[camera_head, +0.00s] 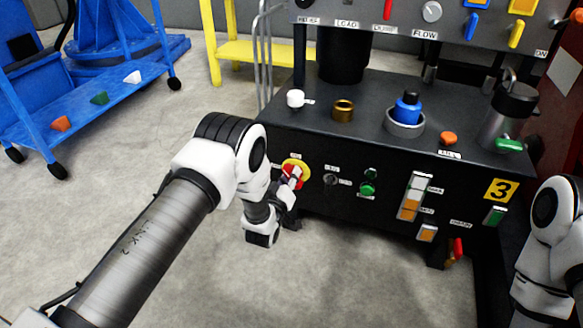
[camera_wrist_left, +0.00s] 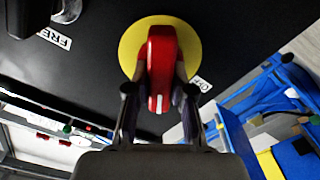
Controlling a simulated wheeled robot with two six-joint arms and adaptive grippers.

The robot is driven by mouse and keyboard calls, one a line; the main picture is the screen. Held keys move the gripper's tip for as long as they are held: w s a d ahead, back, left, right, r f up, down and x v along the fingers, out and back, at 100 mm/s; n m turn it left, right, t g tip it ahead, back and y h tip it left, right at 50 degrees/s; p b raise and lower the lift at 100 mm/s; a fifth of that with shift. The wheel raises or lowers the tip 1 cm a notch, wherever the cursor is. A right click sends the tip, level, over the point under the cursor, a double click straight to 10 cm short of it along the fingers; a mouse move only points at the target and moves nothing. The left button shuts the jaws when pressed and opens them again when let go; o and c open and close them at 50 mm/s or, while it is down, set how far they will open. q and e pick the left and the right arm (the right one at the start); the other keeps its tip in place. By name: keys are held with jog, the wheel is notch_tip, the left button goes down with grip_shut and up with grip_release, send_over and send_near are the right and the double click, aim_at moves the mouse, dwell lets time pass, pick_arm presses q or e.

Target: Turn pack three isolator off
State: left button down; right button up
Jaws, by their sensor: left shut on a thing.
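The isolator is a red handle (camera_wrist_left: 162,62) on a round yellow plate (camera_wrist_left: 130,46), on the front face of the black machine pack marked 3. In the head view the yellow plate (camera_head: 290,163) shows at the left of that face, partly covered by my gripper. My left gripper (camera_wrist_left: 160,95) is shut on the red handle, one finger on each side. In the wrist view the handle lies along the gripper's direction. A label starting with O beside the plate is partly hidden. My right gripper is out of view; only its arm shows at the right edge.
The pack's front also carries a dark knob (camera_head: 330,179), green buttons (camera_head: 368,188) and an orange-white switch column (camera_head: 413,197). A red lever (camera_head: 457,250) sits low at the right. A blue cart (camera_head: 90,105) stands at left. Floor before the pack is clear.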

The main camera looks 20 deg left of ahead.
pick_arm(q)
jog(key=n+p, duration=0.3)
jog(key=n, duration=0.2)
jog(key=shift+a+n+p, duration=0.1)
jog(key=shift+n+p, duration=0.2)
jog(key=shift+p, duration=0.1)
jog(key=n+p, duration=0.1)
jog(key=n, duration=0.2)
jog(key=shift+f+p, duration=0.2)
jog(key=shift+p, duration=0.15)
jog(key=shift+f+n+p, duration=0.15)
jog(key=shift+n+p, duration=0.3)
jog(key=shift+n, duration=0.85)
jog(key=c, duration=1)
grip_release()
jog(key=s, duration=1.2)
jog(key=shift+a, duration=0.25)
